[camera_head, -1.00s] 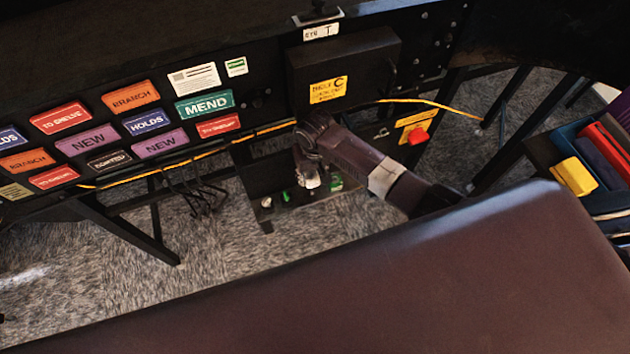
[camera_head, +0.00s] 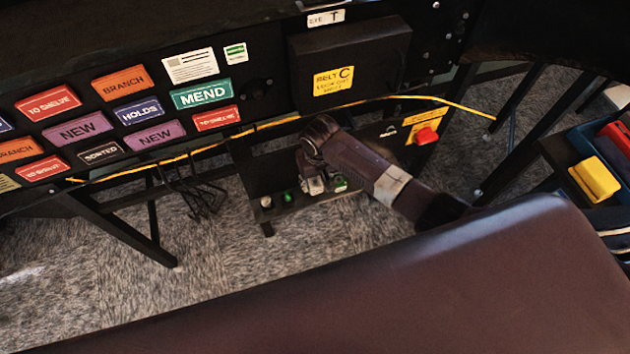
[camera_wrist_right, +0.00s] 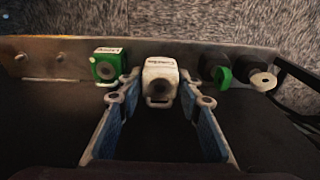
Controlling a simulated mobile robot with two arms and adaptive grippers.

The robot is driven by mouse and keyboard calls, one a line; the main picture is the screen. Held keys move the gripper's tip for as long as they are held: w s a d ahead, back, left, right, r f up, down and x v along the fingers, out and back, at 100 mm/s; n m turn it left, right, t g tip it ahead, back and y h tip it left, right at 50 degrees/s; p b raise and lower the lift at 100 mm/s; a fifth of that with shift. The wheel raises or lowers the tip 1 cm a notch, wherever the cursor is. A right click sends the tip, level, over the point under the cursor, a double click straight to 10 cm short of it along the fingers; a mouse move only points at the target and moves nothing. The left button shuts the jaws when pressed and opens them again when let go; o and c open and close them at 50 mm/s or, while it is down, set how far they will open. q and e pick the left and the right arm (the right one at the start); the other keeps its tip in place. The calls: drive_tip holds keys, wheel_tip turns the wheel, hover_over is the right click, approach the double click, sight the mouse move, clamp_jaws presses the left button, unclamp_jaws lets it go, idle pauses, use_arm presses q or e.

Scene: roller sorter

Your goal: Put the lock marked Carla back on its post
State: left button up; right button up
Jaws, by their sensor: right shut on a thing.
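A white lock (camera_wrist_right: 160,80) with small dark red lettering on its top sits between the fingers of my right gripper (camera_wrist_right: 160,117) in the right wrist view. The lettering seems to start with C; I cannot read it surely. In the head view my right gripper (camera_head: 316,184) is low at the shelf below the black box. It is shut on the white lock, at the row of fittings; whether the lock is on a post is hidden. A green lock (camera_wrist_right: 108,66), also labelled, hangs beside it to the left. My left gripper is out of view.
A green knob (camera_wrist_right: 224,78) and a cream knob (camera_wrist_right: 262,82) are right of the white lock in the wrist view. The black box (camera_head: 350,65) and a yellow cable (camera_head: 400,98) are above the shelf. A red button (camera_head: 427,135) is to the right.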

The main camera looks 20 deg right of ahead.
drive_tip(key=shift+f, duration=0.35)
idle(0.3)
drive_tip(key=shift+f+b, duration=0.6)
drive_tip(key=shift+f, duration=0.5)
drive_tip(key=shift+f, duration=0.35)
idle(0.3)
